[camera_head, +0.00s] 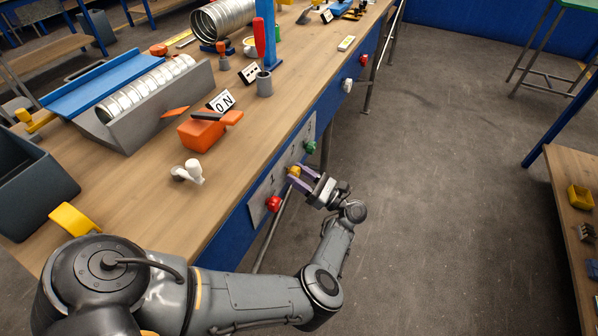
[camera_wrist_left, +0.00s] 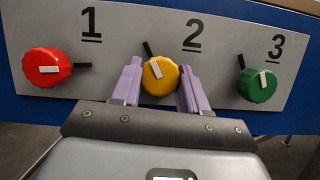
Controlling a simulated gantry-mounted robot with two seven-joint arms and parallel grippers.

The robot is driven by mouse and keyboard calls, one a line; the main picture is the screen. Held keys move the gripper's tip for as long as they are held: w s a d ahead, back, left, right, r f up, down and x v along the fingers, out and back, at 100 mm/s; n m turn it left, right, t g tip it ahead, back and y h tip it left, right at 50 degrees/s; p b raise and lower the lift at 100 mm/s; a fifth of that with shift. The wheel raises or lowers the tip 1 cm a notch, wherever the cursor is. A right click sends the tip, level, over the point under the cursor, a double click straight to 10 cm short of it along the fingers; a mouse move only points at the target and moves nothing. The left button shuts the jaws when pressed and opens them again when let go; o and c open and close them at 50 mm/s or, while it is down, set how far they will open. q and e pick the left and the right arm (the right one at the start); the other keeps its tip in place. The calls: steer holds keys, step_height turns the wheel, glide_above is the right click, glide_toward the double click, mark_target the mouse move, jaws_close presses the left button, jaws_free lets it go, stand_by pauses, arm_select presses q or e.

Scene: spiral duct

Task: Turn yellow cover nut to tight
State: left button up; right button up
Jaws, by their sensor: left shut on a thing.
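The yellow cover nut (camera_wrist_left: 160,76) sits on the grey panel under the number 2, with a white mark on its face and a black pointer at its upper left. My left gripper (camera_wrist_left: 155,88) has its purple fingers on both sides of the yellow nut and is shut on it. In the head view the yellow nut (camera_head: 293,171) shows on the bench's front panel, partly hidden by the left gripper (camera_head: 303,175). My right gripper is not in view.
A red knob (camera_wrist_left: 46,67) under number 1 and a green knob (camera_wrist_left: 257,84) under number 3 flank the yellow nut on the panel (camera_wrist_left: 130,30). An orange block (camera_head: 200,134) and a white fitting (camera_head: 188,172) stand on the wooden bench top above.

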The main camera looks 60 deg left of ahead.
arm_select(q)
steer(key=m+t+p, duration=0.2)
steer(key=m+p, duration=0.4)
steer(key=m+t+p, duration=0.3)
steer(key=m+p, duration=0.3)
steer(key=r+m+t+p, duration=0.1)
steer(key=m+t+p, duration=0.2)
steer(key=m+p, duration=0.3)
steer(key=shift+s+d+m+p, duration=0.15)
steer(key=shift+m+p, duration=0.15)
steer(key=shift+p, duration=0.1)
steer(key=m+h+p, duration=0.1)
steer(key=m+p, duration=0.1)
steer(key=shift+m+t, duration=0.3)
steer(key=shift+f+m+h+p, duration=0.1)
steer(key=shift+m+h+p, duration=0.2)
steer(key=shift+m+p, duration=0.45)
steer(key=shift+m+h+p, duration=0.3)
steer(key=shift+m+h, duration=0.1)
steer(key=shift+m, duration=0.55)
steer(key=shift+f+m+h, duration=0.1)
steer(key=shift+m+h, duration=0.3)
steer(key=shift+m, duration=0.3)
steer(key=o, duration=1.1)
steer(key=shift+c, duration=0.2)
